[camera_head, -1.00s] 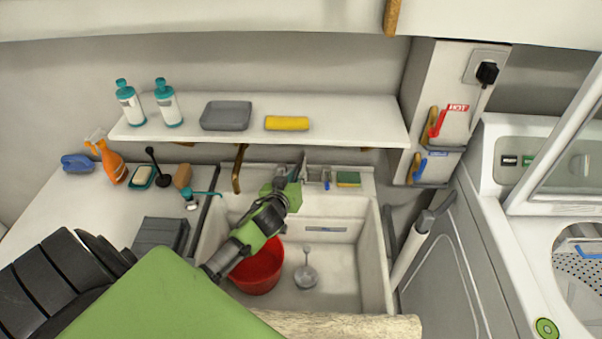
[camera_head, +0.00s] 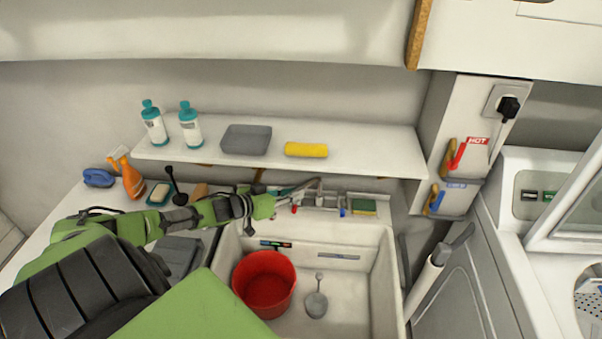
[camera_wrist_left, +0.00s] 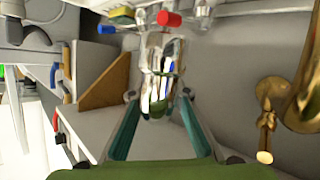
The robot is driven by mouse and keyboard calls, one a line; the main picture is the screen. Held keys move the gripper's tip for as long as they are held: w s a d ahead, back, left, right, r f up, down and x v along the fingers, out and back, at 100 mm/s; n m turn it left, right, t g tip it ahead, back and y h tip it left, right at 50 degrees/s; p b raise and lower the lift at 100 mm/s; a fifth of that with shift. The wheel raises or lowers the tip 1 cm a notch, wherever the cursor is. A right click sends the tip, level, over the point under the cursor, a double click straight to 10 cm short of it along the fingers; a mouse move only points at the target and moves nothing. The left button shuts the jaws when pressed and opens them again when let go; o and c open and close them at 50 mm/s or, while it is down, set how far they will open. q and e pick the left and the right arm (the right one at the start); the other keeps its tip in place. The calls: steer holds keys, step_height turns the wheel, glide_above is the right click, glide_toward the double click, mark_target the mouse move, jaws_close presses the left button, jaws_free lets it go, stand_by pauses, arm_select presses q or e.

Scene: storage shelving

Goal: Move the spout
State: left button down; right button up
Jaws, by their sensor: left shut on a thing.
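The chrome spout (camera_head: 306,188) belongs to the tap at the back of the white sink, between a red knob (camera_head: 294,209) and a blue knob (camera_head: 342,211). My left gripper (camera_head: 285,193) reaches it from the left, above the sink's back edge. In the left wrist view the shiny spout (camera_wrist_left: 160,75) lies between the two teal fingers (camera_wrist_left: 158,108), and the gripper is shut on it. The red knob (camera_wrist_left: 168,18) and the blue knob (camera_wrist_left: 106,27) show beyond it. The fingers partly hide the spout in the head view. My right gripper is not in view.
A red bucket (camera_head: 264,284) and a grey plunger-like drain piece (camera_head: 316,300) are in the sink (camera_head: 385,270). A shelf (camera_head: 370,152) with bottles, a grey tray and a yellow roll hangs above. A sponge (camera_head: 364,207) is right of the tap.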

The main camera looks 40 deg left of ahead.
arm_select(q)
steer(key=shift+a, duration=0.2)
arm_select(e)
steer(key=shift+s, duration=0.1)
arm_select(q)
steer(key=c, duration=1.9)
jaws_free()
steer(key=shift+s+r, duration=0.15)
steer(key=shift+s, duration=0.55)
steer(key=v, duration=1)
steer(key=shift+s+a, duration=0.15)
steer(key=shift+a, duration=0.05)
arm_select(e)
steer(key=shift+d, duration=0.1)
arm_select(q)
steer(key=shift+r, duration=0.1)
